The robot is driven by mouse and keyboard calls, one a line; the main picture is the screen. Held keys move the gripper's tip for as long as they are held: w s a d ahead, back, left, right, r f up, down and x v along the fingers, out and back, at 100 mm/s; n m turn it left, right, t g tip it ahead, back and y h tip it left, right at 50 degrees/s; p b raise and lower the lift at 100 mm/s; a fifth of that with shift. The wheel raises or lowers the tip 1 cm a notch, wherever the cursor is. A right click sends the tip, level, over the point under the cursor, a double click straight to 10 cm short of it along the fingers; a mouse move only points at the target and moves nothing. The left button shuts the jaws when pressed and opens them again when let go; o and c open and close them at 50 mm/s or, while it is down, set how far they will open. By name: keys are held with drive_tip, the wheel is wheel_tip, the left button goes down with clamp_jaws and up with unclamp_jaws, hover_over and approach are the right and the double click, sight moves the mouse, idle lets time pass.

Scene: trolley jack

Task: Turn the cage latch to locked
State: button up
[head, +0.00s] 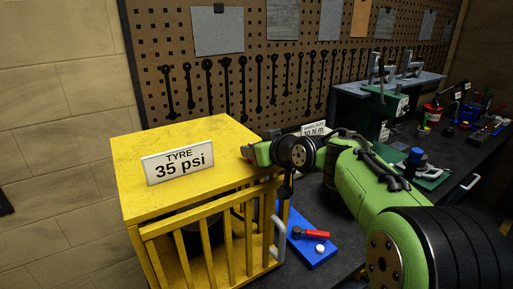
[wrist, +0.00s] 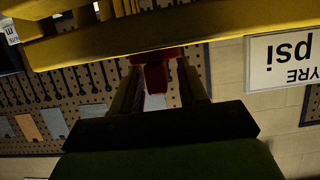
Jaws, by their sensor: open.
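The yellow cage (head: 180,140) stands at the left of the bench in the head view, with a barred front door (head: 215,240) and a grey handle (head: 279,240). Its yellow frame (wrist: 230,22) crosses the top of the wrist view. A red piece (wrist: 155,77), seemingly the cage latch, shows between the fingers of my gripper (wrist: 158,85) in the wrist view. The fingers are apart, one on each side of it; I cannot tell whether they touch it. The latch and my fingertips are hidden in the head view, where my arm reaches the cage's right side. The latch's turn position is unclear.
A "TYRE 35 psi" sign (head: 178,162) stands on the cage top. A blue tray (head: 312,240) with a red-handled tool (head: 310,233) lies right of the cage. A tool pegboard (head: 240,70) is behind. The bench's right end is cluttered.

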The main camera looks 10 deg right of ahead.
drive_tip(key=shift+w, duration=0.15)
clamp_jaws()
